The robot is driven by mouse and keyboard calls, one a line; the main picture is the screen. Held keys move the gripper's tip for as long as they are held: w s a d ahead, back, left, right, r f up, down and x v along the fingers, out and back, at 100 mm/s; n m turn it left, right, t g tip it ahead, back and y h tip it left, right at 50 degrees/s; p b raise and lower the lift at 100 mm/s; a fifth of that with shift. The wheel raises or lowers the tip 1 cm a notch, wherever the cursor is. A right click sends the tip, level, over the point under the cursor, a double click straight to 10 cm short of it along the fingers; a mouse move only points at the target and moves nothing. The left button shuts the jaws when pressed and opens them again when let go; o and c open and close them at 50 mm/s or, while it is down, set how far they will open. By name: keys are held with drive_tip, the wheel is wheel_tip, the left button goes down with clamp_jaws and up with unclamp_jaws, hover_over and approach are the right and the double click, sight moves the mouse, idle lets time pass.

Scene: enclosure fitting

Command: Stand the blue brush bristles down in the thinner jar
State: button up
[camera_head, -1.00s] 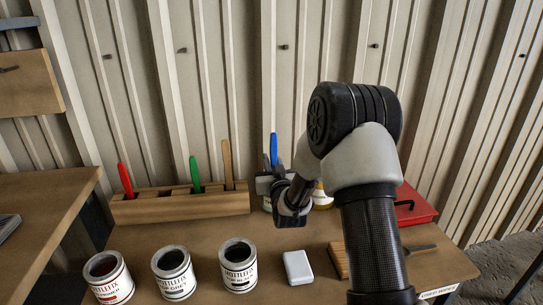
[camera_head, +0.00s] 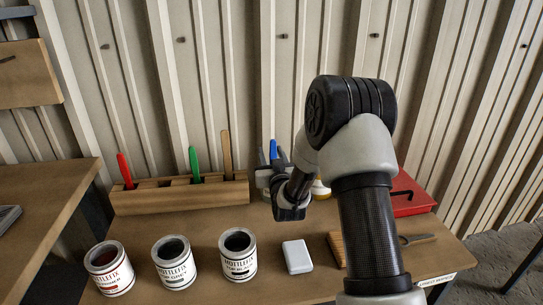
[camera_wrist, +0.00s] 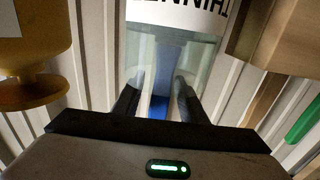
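The thinner jar (camera_wrist: 185,12) is clear glass with a white label, seen upside down at the top of the wrist view. In the head view it is mostly hidden behind my gripper. The blue brush (camera_head: 273,149) stands upright there with its handle top showing; its blue part (camera_wrist: 172,108) also shows in the wrist view, at the jar's mouth. Its bristles cannot be made out. My gripper (camera_head: 274,158) is at the jar, its fingers spread on either side of the handle, with a gap visible between them in the wrist view (camera_wrist: 158,95).
A wooden rack (camera_head: 180,194) left of the jar holds red, green and wooden handles. Several labelled cans, including one (camera_head: 238,256), stand in front, with a white block (camera_head: 297,257) beside them. A red box (camera_head: 410,196) is at right. A yellow container (camera_wrist: 30,45) is close to my gripper.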

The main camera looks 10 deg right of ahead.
drive_tip(key=s+p, duration=0.1)
drive_tip(key=s, duration=1.6)
drive_tip(key=shift+s+p, duration=0.25)
drive_tip(key=shift+p, duration=0.05)
drive_tip(key=s+r+g, duration=0.6)
drive_tip(key=r+g, duration=0.1)
drive_tip(key=r, duration=0.2)
drive_tip(key=s+r+g, duration=0.2)
drive_tip(key=s+g, duration=0.1)
drive_tip(key=s, duration=0.7)
drive_tip(key=s+r+g, duration=0.2)
drive_tip(key=s, duration=0.9)
wheel_tip(320, 180, up, 26)
drive_tip(key=p, duration=2.6)
drive_tip(key=shift+s, duration=0.15)
drive_tip(key=shift+r, duration=0.1)
